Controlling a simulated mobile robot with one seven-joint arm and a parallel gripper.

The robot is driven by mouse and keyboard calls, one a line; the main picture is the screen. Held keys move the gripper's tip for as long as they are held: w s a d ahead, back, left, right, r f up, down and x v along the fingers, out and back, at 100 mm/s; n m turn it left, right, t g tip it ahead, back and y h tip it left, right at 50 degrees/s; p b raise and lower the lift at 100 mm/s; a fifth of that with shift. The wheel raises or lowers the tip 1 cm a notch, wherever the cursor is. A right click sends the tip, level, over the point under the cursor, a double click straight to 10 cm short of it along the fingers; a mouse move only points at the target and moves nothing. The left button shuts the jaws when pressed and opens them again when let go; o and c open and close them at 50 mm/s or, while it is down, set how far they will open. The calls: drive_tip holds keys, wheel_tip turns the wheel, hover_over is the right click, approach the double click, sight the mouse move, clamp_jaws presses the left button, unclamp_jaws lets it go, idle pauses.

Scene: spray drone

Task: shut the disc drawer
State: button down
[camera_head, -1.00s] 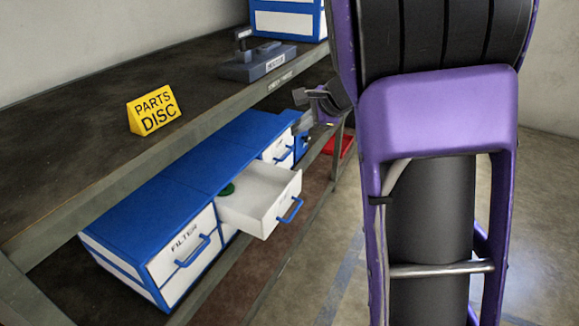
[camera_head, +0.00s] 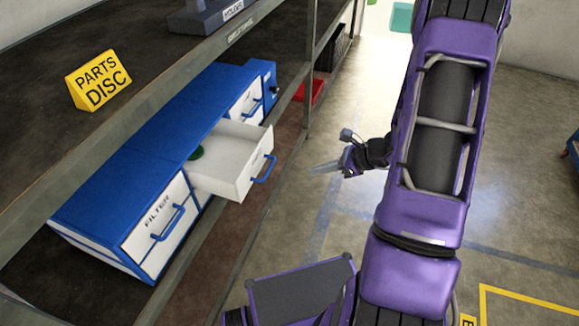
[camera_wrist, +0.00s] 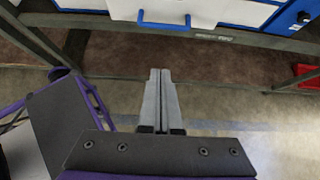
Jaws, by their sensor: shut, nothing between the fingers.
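The open disc drawer (camera_head: 228,178) is white with a blue handle (camera_head: 264,170) and sticks out of the blue cabinet (camera_head: 150,148) on the lower shelf. A green item (camera_head: 197,153) shows inside it. My gripper (camera_head: 312,170) is to the right of the drawer, apart from its handle, over the floor in front of the shelf. In the wrist view my gripper (camera_wrist: 159,72) has its fingers together and empty, pointing toward a white drawer front with a blue handle (camera_wrist: 163,20) at the top. The drawer's label is not readable.
The closed FILTER drawer (camera_head: 160,230) is left of the open one. A yellow PARTS DISC sign (camera_head: 99,80) and a holder (camera_head: 215,15) stand on the upper shelf. A shelf post (camera_head: 309,80) and a red bin (camera_head: 308,92) are beyond. The floor in front is clear.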

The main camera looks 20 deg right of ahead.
sight(231, 165)
drive_tip(key=w+a+r+x, duration=0.1)
drive_tip(key=r+x, duration=0.1)
drive_tip(key=x, duration=1)
drive_tip(key=shift+a, duration=0.4)
drive_tip(key=shift+w+a+r, duration=0.1)
drive_tip(key=shift+w, duration=0.05)
drive_tip(key=w+a+b, duration=0.1)
drive_tip(key=w+a, duration=0.2)
drive_tip(key=a, duration=0.1)
drive_tip(key=w+a+b, duration=0.2)
drive_tip(key=w+a, duration=0.1)
drive_tip(key=a, duration=0.1)
drive_tip(key=w+a+b, duration=0.1)
drive_tip(key=w+a, duration=0.2)
drive_tip(key=a, duration=0.1)
drive_tip(key=shift+a+b, duration=0.3)
drive_tip(key=shift+w+a+r, duration=0.1)
drive_tip(key=shift+w+a, duration=0.25)
drive_tip(key=shift+a, duration=0.15)
